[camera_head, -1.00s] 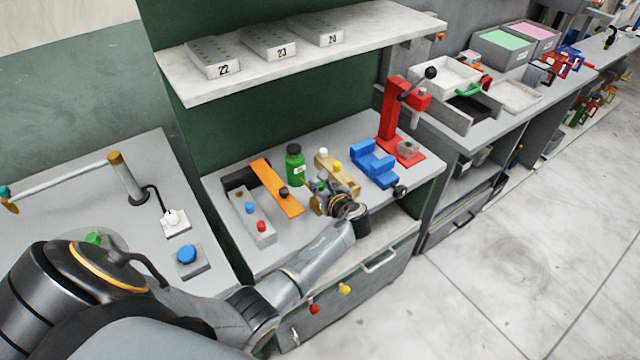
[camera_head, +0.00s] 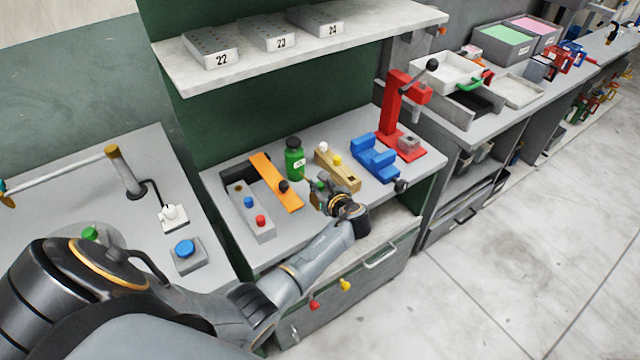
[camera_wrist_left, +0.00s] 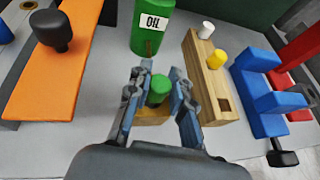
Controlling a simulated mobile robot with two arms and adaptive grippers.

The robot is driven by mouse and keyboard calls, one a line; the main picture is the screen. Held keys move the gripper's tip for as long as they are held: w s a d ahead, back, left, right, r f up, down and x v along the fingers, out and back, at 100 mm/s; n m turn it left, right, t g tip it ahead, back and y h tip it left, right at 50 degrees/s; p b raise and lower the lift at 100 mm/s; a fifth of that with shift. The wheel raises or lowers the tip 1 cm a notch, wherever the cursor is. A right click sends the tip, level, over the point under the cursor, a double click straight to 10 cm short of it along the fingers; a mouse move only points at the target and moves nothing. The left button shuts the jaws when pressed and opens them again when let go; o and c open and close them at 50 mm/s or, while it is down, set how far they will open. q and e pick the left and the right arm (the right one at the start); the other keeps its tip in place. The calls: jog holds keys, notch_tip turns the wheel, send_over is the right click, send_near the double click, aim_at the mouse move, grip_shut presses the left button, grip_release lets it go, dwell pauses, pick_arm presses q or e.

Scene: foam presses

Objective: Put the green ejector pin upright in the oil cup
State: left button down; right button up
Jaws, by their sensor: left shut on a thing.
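The green ejector pin (camera_wrist_left: 159,90) stands roughly upright between the fingers of my left gripper (camera_wrist_left: 157,97), which is shut on it. In the head view my left gripper (camera_head: 320,195) is at the front of the bench, before the wooden block. A tan or brass-coloured piece (camera_wrist_left: 152,116) shows just below the pin, partly hidden by the fingers. I cannot tell whether it is the oil cup, nor whether the pin's lower end is inside it. A green bottle labelled OIL (camera_wrist_left: 152,22) stands behind the gripper and also shows in the head view (camera_head: 294,160). My right gripper is not in view.
A wooden block (camera_head: 342,176) holds a white and a yellow pin and has an empty square hole. A blue fixture (camera_head: 374,160) and red press (camera_head: 394,120) stand to the right. An orange bar (camera_head: 276,182) and grey block (camera_head: 254,218) with coloured knobs lie left.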

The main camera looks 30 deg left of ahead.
pick_arm(q)
jog(key=shift+f, duration=0.3)
jog(key=c, duration=1.1)
grip_release()
jog(key=v, duration=1.2)
